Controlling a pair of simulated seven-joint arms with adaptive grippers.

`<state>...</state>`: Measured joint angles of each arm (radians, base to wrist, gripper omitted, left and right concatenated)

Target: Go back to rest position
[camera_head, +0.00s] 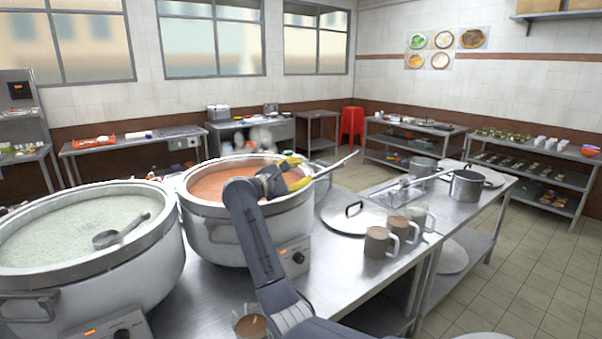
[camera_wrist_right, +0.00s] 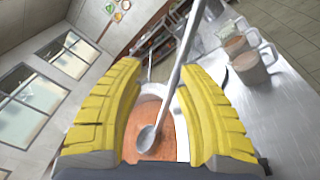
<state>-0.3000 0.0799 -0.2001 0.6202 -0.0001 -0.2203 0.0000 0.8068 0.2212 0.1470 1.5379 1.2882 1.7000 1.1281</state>
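My right gripper (camera_head: 298,173) is above the right edge of the stockpot of orange-red congee (camera_head: 220,184). Its yellow fingers are wide apart in the right wrist view (camera_wrist_right: 160,110). A metal ladle (camera_wrist_right: 184,65) shows between and beyond the fingers, with its bowl over the orange congee and no finger visibly closed on it. In the head view its handle (camera_head: 340,162) sticks out to the right past the pot rim. My left gripper is not in view.
A second stockpot (camera_head: 135,275) of pale green congee with a ladle (camera_head: 120,231) stands at left. Filled mugs (camera_head: 377,242), a lid (camera_head: 352,217) and a saucepan (camera_head: 467,187) are on the steel counter at right. Another mug (camera_head: 250,326) is near the bottom edge.

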